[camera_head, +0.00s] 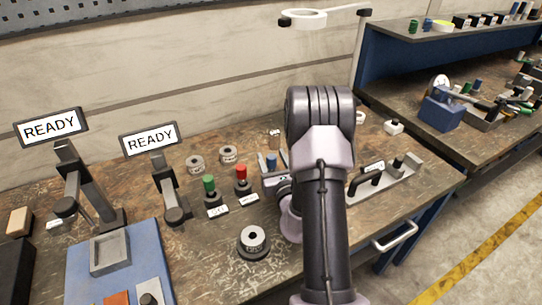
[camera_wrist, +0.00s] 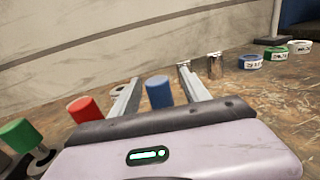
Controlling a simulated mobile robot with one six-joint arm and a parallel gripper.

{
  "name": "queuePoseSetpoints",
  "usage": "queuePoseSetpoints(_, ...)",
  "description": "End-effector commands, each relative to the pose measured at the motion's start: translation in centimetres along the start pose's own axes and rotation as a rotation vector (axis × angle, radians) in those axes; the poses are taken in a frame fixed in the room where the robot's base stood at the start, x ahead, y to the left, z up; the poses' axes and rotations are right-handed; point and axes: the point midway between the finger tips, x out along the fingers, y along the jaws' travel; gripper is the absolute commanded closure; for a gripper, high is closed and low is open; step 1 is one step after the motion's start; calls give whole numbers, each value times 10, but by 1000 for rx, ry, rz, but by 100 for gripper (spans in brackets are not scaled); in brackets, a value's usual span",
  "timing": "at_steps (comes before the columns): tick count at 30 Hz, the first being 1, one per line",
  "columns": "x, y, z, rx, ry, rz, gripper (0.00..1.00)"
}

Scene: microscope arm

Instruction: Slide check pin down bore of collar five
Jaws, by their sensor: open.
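Three colour-topped pins stand in a row in the head view: a green pin (camera_head: 208,184), a red pin (camera_head: 241,172) and a blue pin (camera_head: 272,162). I cannot tell which is the check pin. My gripper (camera_wrist: 157,80) is open, with the blue pin (camera_wrist: 158,91) showing between its fingers, not clasped. The red pin (camera_wrist: 85,109) and green pin (camera_wrist: 20,134) are to its left. A grey collar (camera_head: 253,238) with a dark bore sits on a black base at the front. Two other collars (camera_head: 195,163) (camera_head: 228,153) lie behind the pins. No number five is legible.
Several labelled rings (camera_wrist: 250,61) stand at right in the wrist view. Two READY screens (camera_head: 150,139) and a blue mat (camera_head: 80,265) are at left.

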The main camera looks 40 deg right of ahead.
Motion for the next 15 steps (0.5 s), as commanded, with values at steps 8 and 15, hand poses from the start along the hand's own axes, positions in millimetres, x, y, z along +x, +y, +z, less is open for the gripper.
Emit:
queuePoseSetpoints(8, 0, 0, 0, 0, 0, 0, 64)
queuePoseSetpoints(15, 0, 0, 0, 0, 0, 0, 100)
